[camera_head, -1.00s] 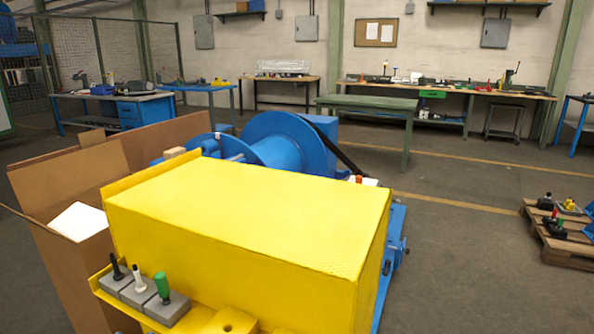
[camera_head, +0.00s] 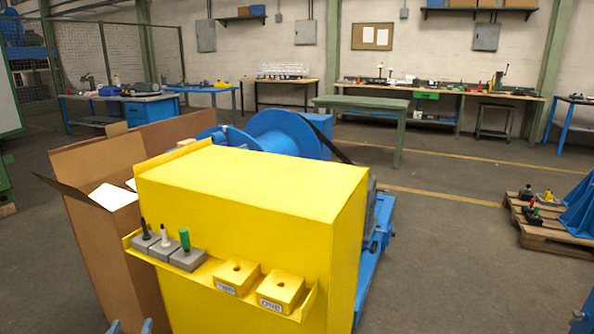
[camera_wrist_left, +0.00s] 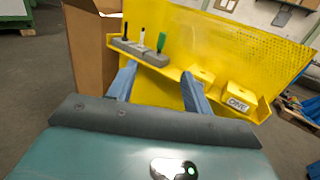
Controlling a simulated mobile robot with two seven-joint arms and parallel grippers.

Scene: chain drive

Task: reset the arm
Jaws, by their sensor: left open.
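My left gripper (camera_head: 131,327) shows only its two blue fingertips at the bottom edge of the head view. In the left wrist view its fingers (camera_wrist_left: 158,88) are spread apart with nothing between them. They point toward the yellow ledge on the front of a large yellow housing (camera_head: 250,185). Grey blocks on the ledge (camera_head: 205,272) carry a black handle (camera_head: 145,229), a white handle (camera_head: 164,236) and a green handle (camera_head: 184,239). Two labelled yellow blocks with holes, one here (camera_head: 237,273) and one here (camera_head: 281,289), sit to their right. My right gripper is not seen.
An open cardboard box (camera_head: 105,235) stands left of the housing. A blue drum (camera_head: 285,133) is behind it. Floor (camera_head: 450,260) between housing and pallet is clear.

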